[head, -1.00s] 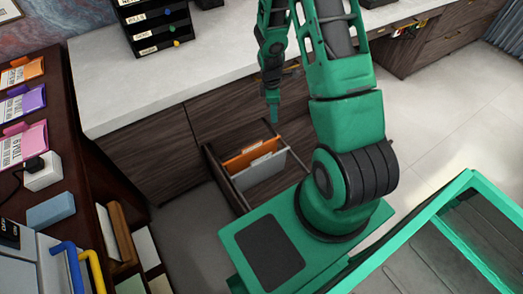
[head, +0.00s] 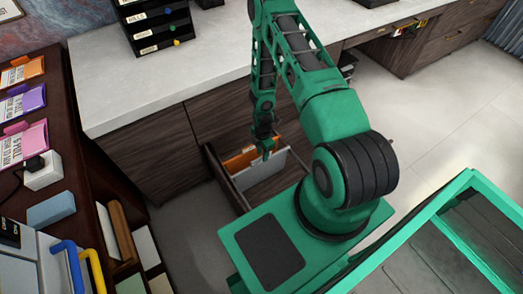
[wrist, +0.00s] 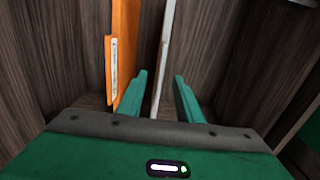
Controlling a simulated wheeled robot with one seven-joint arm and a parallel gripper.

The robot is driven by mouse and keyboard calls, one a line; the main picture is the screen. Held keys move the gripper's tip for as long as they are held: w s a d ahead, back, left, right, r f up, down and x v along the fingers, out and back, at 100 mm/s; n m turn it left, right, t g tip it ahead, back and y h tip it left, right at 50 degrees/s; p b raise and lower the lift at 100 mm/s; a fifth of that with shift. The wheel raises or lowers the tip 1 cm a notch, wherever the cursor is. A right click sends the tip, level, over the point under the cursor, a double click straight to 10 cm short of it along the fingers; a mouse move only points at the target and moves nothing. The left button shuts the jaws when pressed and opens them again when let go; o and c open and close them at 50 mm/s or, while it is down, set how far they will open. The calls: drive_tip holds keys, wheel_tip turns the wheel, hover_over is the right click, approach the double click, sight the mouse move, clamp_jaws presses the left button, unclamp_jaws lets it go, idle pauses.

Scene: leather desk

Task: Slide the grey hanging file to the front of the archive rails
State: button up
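The grey hanging file (head: 262,171) hangs in the open drawer, in front of the orange file (head: 240,158). In the wrist view the grey file (wrist: 164,55) shows edge-on as a thin pale panel, with the orange file (wrist: 125,50) to its left. My gripper (head: 266,150) is down at the top of the files. In the wrist view its two green fingers (wrist: 165,90) are apart, one on each side of the grey file's edge. Gaps show between the fingers and the file. The archive rails are hard to make out; the drawer's side (head: 225,180) is visible.
The wooden drawer walls (wrist: 60,60) stand close on both sides of my gripper. The pale countertop (head: 130,95) lies behind the drawer. A dark shelf with coloured folders (head: 22,103) stands at the left. Bare floor (head: 185,225) shows left of the drawer.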

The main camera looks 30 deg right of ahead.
sight(262, 162)
wheel_tip(262, 162, down, 8)
drive_tip(key=shift+r, duration=0.25)
drive_tip(key=shift+c, duration=0.4)
clamp_jaws()
drive_tip(key=shift+s, duration=0.2)
drive_tip(key=s, duration=1.7)
drive_tip(key=shift+s, duration=0.35)
idle(1.9)
drive_tip(key=shift+o, duration=0.4)
unclamp_jaws()
drive_tip(key=shift+r, duration=0.15)
